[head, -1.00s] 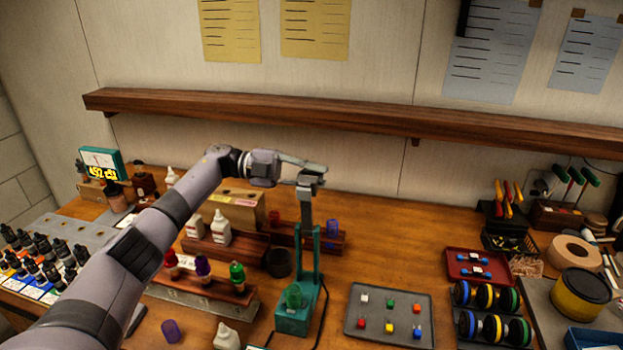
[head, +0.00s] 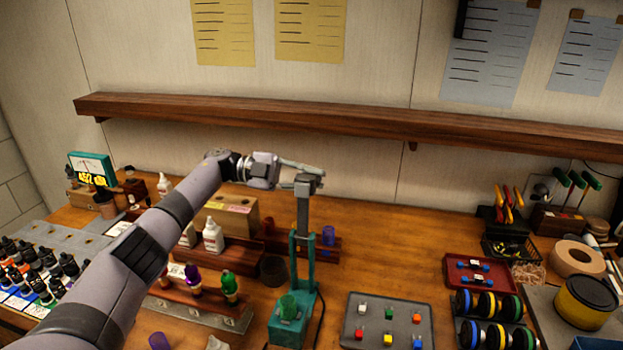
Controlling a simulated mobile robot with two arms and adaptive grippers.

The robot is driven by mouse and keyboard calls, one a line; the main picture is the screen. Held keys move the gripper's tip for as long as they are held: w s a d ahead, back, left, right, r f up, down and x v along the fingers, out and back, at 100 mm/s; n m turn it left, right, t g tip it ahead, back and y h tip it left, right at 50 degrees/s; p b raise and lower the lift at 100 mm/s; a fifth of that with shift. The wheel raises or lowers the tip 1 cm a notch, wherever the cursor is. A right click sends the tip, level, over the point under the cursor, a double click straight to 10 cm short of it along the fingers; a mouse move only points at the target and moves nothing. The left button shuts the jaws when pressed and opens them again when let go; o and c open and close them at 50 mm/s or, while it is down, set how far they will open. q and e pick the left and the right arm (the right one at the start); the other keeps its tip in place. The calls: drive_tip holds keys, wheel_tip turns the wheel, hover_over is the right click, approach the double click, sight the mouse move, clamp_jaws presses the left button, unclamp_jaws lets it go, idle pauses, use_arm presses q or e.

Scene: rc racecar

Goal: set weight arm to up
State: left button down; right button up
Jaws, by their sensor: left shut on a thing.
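A green stand (head: 287,329) with a green upright post stands on the bench near the middle. A grey arm (head: 302,212), which looks like the weight arm, points straight up from the post, with a grey block at its top. My left gripper (head: 308,176) reaches in from the left at this top end. It is shut on the top of the grey arm; the fingers partly hide the contact. A green round piece (head: 288,306) sits on the stand's base. My right gripper is not in view.
A dark tray (head: 365,340) with small coloured blocks lies right of the stand. Racks with bottles (head: 212,237) and coloured caps stand left, close under my arm. A wooden shelf (head: 350,121) runs along the wall behind.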

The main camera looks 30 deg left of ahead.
use_arm(q)
drive_tip(key=shift+w+a+r, duration=0.15)
drive_tip(key=shift+a+r, duration=0.05)
drive_tip(key=shift+r, duration=0.35)
drive_tip(key=c, duration=2)
unclamp_jaws()
drive_tip(key=o, duration=0.3)
drive_tip(key=shift+w+f, duration=0.15)
drive_tip(key=shift+f, duration=0.1)
drive_tip(key=shift+d+f, duration=0.1)
drive_tip(key=v, duration=0.7)
drive_tip(key=shift+s+a, duration=0.2)
drive_tip(key=shift+a, duration=0.05)
